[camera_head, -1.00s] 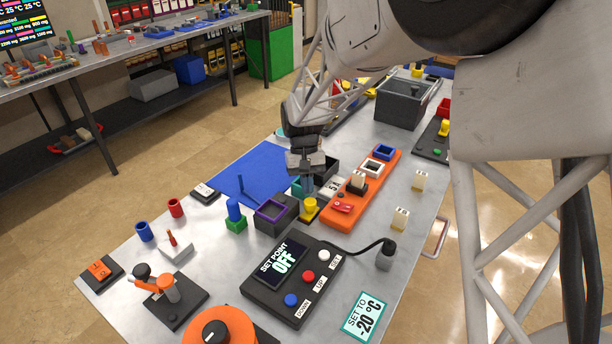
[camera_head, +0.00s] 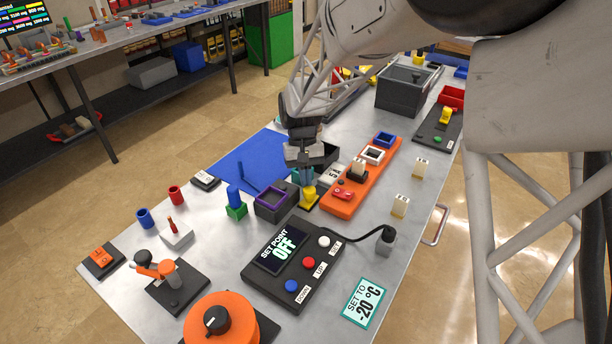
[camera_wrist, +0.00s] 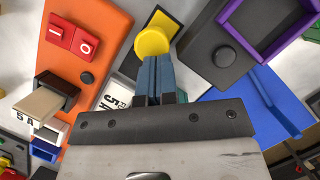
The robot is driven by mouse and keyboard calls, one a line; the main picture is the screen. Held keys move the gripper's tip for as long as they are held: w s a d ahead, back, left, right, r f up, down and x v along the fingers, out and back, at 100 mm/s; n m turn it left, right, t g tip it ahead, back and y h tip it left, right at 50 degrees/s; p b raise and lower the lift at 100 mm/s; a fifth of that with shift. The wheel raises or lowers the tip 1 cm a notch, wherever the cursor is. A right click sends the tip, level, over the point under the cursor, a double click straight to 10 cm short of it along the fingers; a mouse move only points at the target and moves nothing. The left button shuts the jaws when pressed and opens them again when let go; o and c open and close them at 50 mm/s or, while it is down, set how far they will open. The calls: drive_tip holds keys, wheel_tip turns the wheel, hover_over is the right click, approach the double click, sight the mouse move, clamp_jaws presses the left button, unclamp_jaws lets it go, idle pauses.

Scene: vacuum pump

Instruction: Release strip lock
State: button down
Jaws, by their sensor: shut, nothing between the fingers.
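The orange strip (camera_head: 343,206) lies on the table, with a red rocker switch (camera_head: 347,195), a black plug and white and blue framed sockets. In the wrist view the strip (camera_wrist: 108,25) is at upper left, with the red switch (camera_wrist: 73,40) marked I and O. A yellow round knob (camera_head: 308,195) stands beside the strip's left edge; it also shows in the wrist view (camera_wrist: 153,40). My gripper (camera_head: 305,180) points down close at the knob. Its blue-grey fingers (camera_wrist: 156,68) are together and empty, with tips at the knob's edge. I cannot tell whether they touch.
A dark box with a purple-rimmed opening (camera_head: 272,199) stands just left of the knob. The set-point controller (camera_head: 293,262) is in front, its cable running to a grey plug (camera_head: 386,240). A blue mat (camera_head: 238,160) lies behind left.

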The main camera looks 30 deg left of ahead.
idle(0.3)
drive_tip(key=v, duration=1)
idle(0.4)
drive_tip(key=shift+d, duration=0.1)
drive_tip(key=d+r+m+t+y, duration=0.1)
drive_tip(key=d+r, duration=0.2)
drive_tip(key=d, duration=0.8)
drive_tip(key=s+d+r+m+y, duration=0.15)
drive_tip(key=d+r, duration=0.25)
drive_tip(key=d, duration=0.7)
drive_tip(key=d+r+m+t, duration=0.1)
drive_tip(key=d+r+m, duration=0.15)
drive_tip(key=d, duration=0.85)
drive_tip(key=s+d+f+m+t, duration=0.1)
drive_tip(key=s+d+m, duration=0.1)
drive_tip(key=s+d, duration=0.7)
drive_tip(key=s+d+f+m+t, duration=0.1)
drive_tip(key=s+d+m+t, duration=0.1)
drive_tip(key=s+d, duration=0.8)
drive_tip(key=d, duration=0.5)
drive_tip(key=shift+s+d+t, duration=0.2)
drive_tip(key=shift+t, duration=0.1)
